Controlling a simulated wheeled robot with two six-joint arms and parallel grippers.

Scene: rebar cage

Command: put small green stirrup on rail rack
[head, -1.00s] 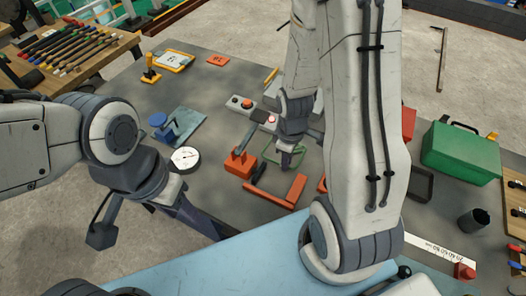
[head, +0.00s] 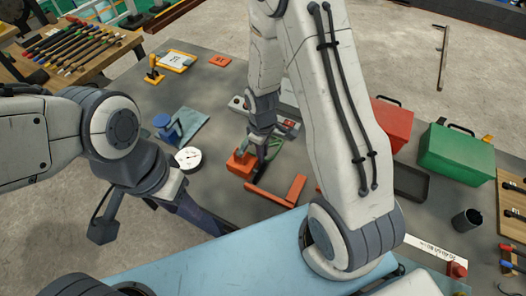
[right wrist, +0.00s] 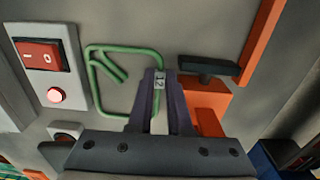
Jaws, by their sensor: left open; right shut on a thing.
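The small green stirrup (head: 273,147) is a thin bent loop, partly hidden by my right gripper in the head view. In the right wrist view its loop (right wrist: 88,82) extends left from the fingers, with a bent end inside. My right gripper (right wrist: 158,92) is shut on its side, by a small tag marked 12. An orange block with a dark bar on top, apparently the rail rack (right wrist: 206,98), is just right of the fingers; it also shows in the head view (head: 240,164). My left gripper (head: 208,214) is open and empty at the table's near left.
An orange angled piece (head: 288,192) lies near the rack. A switch panel (right wrist: 48,62) with a red rocker and lit button lies left of the stirrup. A dial gauge (head: 188,158) and blue fixture (head: 170,128) stand left. Red (head: 390,126) and green (head: 456,152) boxes stand right.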

